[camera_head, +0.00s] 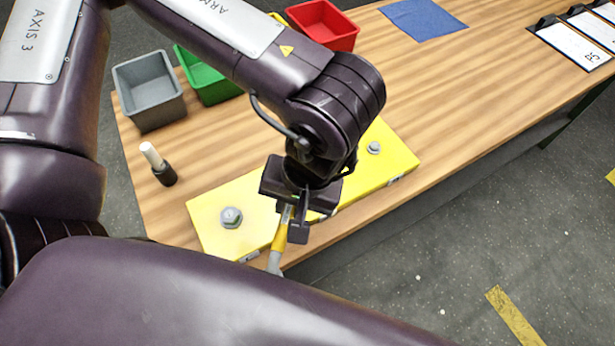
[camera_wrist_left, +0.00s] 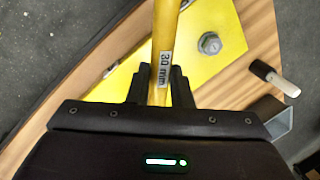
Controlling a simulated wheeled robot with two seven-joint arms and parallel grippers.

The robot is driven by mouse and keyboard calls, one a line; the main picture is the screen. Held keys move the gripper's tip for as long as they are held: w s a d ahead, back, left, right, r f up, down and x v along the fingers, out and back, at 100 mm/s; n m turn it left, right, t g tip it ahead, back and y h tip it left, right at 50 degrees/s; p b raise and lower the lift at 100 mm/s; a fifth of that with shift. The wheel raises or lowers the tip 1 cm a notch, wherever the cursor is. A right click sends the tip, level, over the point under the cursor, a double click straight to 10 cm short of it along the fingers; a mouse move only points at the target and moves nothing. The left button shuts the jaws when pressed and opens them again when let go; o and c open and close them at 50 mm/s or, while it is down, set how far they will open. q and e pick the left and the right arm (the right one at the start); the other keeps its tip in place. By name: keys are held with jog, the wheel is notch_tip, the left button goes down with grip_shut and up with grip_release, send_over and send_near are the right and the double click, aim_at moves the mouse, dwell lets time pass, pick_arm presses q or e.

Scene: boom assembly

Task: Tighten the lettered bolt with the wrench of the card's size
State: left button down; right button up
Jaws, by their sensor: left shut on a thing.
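My left gripper (camera_head: 291,226) is shut on a wrench (camera_head: 280,238) with a yellow handle, above the front edge of the yellow plate (camera_head: 205,212). The wrench's grey end hangs past that edge. In the left wrist view the handle (camera_wrist_left: 167,28) runs between the fingers (camera_wrist_left: 160,88) and bears a label that seems to read "30 mm". One grey bolt (camera_head: 231,217) stands at the plate's left end, apart from the wrench; another bolt (camera_head: 374,148) stands at the right end. Labels on the plate's front edge are too small to read. My right gripper is not in view.
Grey (camera_head: 150,92), green (camera_head: 210,90) and red (camera_head: 322,25) bins are behind. A blue cloth (camera_head: 422,18) and clipboards with cards (camera_head: 573,46) lie farther right. The wooden table between is clear.

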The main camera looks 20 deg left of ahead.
pick_arm(q)
jog(key=c, duration=1.9)
grip_release()
grip_shut()
jog(key=shift+f, duration=0.1)
notch_tip(320, 180, down, 7)
jog(key=d+n+b, duration=0.1)
jog(key=b, duration=0.5)
jog(key=shift+w, duration=0.15)
jog(key=shift+d+f, duration=0.1)
jog(key=shift+f, duration=0.1)
jog(key=shift+d+b+x, duration=0.2)
jog(key=shift+b+x, duration=0.75)
jog(key=shift+b, duration=0.05)
